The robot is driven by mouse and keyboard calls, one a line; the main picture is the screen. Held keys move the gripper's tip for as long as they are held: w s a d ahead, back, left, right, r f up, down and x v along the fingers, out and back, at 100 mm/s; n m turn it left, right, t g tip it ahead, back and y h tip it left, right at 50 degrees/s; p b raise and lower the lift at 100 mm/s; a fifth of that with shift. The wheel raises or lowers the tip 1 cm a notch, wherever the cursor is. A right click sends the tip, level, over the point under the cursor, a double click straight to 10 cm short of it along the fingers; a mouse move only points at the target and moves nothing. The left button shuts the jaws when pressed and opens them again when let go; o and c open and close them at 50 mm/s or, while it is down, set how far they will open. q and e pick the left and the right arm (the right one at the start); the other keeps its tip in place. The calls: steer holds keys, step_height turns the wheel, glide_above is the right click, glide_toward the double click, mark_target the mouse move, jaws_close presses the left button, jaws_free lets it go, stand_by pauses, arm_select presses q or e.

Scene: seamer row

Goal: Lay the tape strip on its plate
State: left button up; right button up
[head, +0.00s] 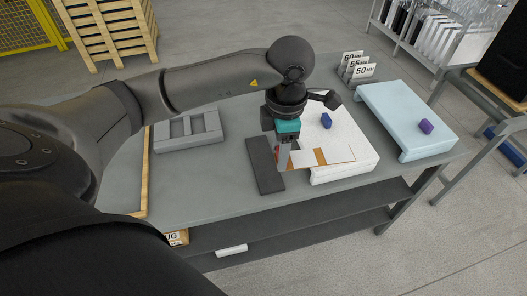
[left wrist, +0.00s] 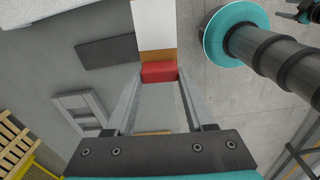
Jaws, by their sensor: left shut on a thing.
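My left gripper (head: 285,158) points down at the near left edge of the white block and is shut on the red end (left wrist: 158,71) of the tape strip. The strip (left wrist: 155,25) shows brown then white beyond the red end in the left wrist view. In the head view the strip (head: 320,156) extends right from the fingers, over the front part of the white block (head: 345,173); I cannot tell whether it touches. A dark flat plate (head: 264,168) lies on the table just left of the gripper, and also shows in the left wrist view (left wrist: 107,50).
A blue piece (head: 326,120) sits on the white block. A light blue block (head: 405,115) with a purple piece (head: 426,127) stands to the right. A grey slotted tray (head: 188,130) is at the left, and number signs (head: 357,70) stand at the back. The front table strip is clear.

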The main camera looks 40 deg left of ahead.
arm_select(q)
steer(key=n, duration=0.3)
steer(key=w+a+r+n, duration=0.1)
steer(key=shift+n, duration=0.3)
steer(key=n, duration=0.2)
steer(key=r+n, duration=0.1)
steer(key=n, duration=0.1)
steer(key=shift+w+a+r, duration=0.1)
steer(key=shift+w+a, duration=0.15)
steer(key=shift+a, duration=0.05)
steer(key=a+r+n, duration=0.1)
steer(key=r+n, duration=0.1)
steer(key=n, duration=0.4)
steer(key=n+b, duration=0.4)
glide_above(271, 185)
step_height(271, 185, down, 15)
steer(key=shift+f, duration=0.1)
step_height(271, 185, down, 3)
steer(key=shift+f+n+b, duration=0.2)
steer(key=shift+n+b, duration=0.1)
steer(key=shift+b, duration=0.15)
steer(key=shift+f, duration=0.45)
steer(key=o, duration=1.3)
arm_select(e)
steer(key=f, duration=0.1)
steer(key=w+d+f, duration=0.1)
steer(key=f, duration=0.3)
steer(key=shift+w+d, duration=0.3)
